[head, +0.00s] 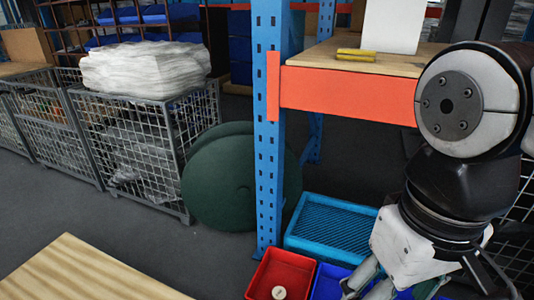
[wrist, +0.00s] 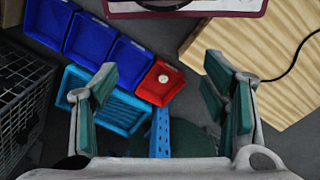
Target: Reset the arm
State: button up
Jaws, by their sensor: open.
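My gripper (wrist: 160,105) is open and empty in the wrist view, with its two green-padded fingers spread wide apart. It points down over bins on the floor. In the head view my arm comes down at the right, and the gripper is partly cut off by the bottom edge. A red bin (head: 280,274) sits at the bottom centre with a small pale round object (head: 278,292) in it. The red bin also shows between the fingers in the wrist view (wrist: 158,94).
A blue rack post (head: 268,130) and an orange beam (head: 345,95) with a wooden shelf stand close to my arm. A light blue crate (head: 330,228) and blue bins (wrist: 88,40) lie below. A wooden surface (head: 85,275) is at lower left, wire cages (head: 145,145) behind it.

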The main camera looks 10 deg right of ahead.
jog(key=shift+s+a+f, duration=0.1)
jog(key=shift+s+a, duration=0.15)
jog(key=shift+s, duration=0.7)
